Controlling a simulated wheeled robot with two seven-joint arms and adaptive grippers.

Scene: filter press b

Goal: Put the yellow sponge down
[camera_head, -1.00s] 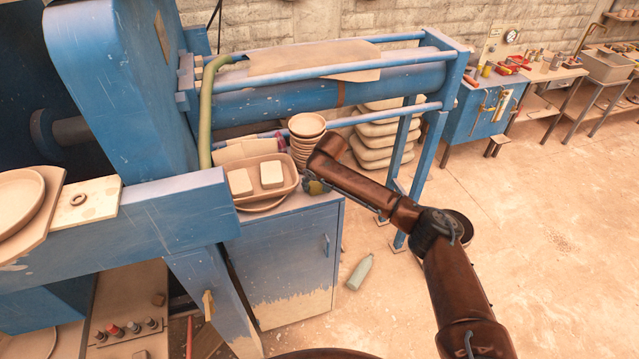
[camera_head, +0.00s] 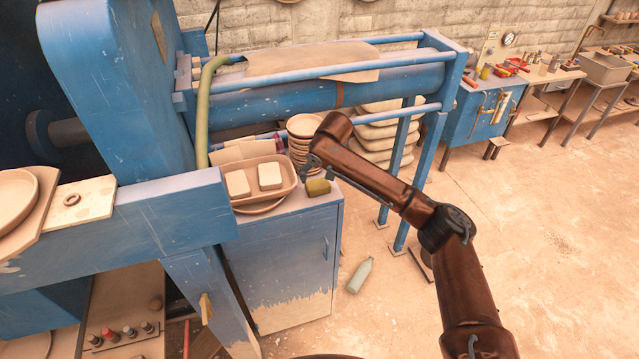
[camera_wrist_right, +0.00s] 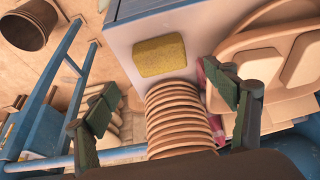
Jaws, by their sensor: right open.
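The yellow sponge (camera_head: 318,187) lies flat on top of the blue cabinet (camera_head: 285,260), near its right edge. In the right wrist view the sponge (camera_wrist_right: 160,56) rests on the pale cabinet top, beyond the fingertips and clear of them. My right gripper (camera_head: 311,160) is just above and behind the sponge in the head view, mostly hidden by my wrist. In the right wrist view my right gripper (camera_wrist_right: 165,100) has its fingers wide apart with nothing held between them. My left gripper is not in view.
A stack of clay bowls (camera_head: 304,127) stands close behind the sponge, below the open fingers in the wrist view. A tray (camera_head: 262,202) with two pale blocks sits to the left. The blue press cylinder (camera_head: 310,91) runs above. A bottle (camera_head: 360,275) lies on the floor.

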